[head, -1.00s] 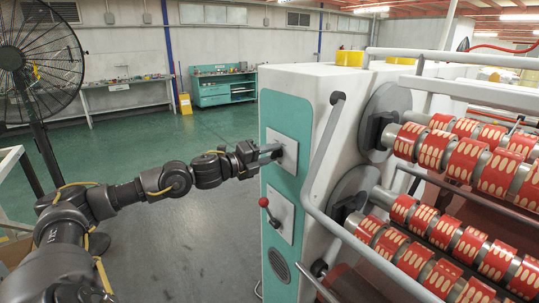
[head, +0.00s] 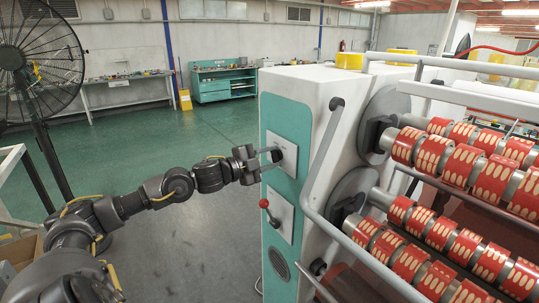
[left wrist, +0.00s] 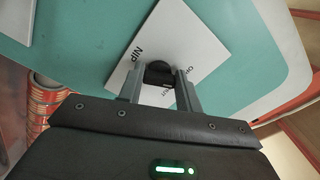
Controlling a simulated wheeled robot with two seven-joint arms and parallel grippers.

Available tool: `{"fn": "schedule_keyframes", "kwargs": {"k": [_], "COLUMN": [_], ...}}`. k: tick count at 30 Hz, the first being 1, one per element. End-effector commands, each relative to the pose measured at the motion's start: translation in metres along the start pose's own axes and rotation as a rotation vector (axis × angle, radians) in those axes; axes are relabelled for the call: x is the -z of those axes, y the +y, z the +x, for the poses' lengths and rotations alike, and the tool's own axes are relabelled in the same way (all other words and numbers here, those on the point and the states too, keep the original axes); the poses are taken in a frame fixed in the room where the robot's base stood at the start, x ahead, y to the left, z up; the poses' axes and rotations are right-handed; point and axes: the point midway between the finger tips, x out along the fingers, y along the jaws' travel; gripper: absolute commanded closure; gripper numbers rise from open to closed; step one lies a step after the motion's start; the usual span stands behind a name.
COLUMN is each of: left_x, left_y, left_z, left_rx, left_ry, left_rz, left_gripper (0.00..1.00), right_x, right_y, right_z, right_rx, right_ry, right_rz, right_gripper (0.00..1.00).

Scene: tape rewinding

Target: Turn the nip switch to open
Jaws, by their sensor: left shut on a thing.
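The nip switch is a black knob (left wrist: 159,72) on a white plate (left wrist: 175,40) lettered "NIP"; other lettering is partly hidden by a finger. In the head view the white plate (head: 289,158) sits high on the machine's teal panel. My left gripper (head: 274,156) reaches it from the left. In the left wrist view my left gripper (left wrist: 160,76) is shut on the knob, one grey finger on each side. The plate looks strongly tilted in that view. The knob's pointing direction cannot be told. My right gripper is not in view.
Below the switch a red-balled lever (head: 265,204) sticks out from a second white plate (head: 286,222). A grey rail (head: 322,160) runs down the machine's front edge. Rolls of red patterned tape (head: 460,160) fill the right.

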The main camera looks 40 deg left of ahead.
Motion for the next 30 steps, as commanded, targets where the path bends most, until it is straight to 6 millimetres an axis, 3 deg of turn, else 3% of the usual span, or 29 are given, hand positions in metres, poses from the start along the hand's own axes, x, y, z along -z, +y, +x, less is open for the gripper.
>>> {"fn": "schedule_keyframes", "kwargs": {"k": [23,24,28,30], "left_x": [-0.0002,-0.0002,-0.0001,-0.0001], "left_y": [0.0013,0.0013,0.0011,0.0009], "left_z": [0.0,0.0,0.0,0.0], "left_rx": [-0.002,-0.001,-0.001,-0.001], "left_ry": [0.0,0.0,0.0,0.0], "left_rz": [-0.096,-0.096,-0.095,-0.095], "left_gripper": [0.88,0.6,0.44,0.44], "right_x": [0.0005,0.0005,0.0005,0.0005], "right_y": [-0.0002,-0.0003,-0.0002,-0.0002], "right_z": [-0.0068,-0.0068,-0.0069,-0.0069], "right_rx": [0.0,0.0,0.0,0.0], "right_ry": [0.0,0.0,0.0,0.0], "right_rz": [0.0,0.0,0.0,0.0], "right_gripper": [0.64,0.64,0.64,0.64]}}
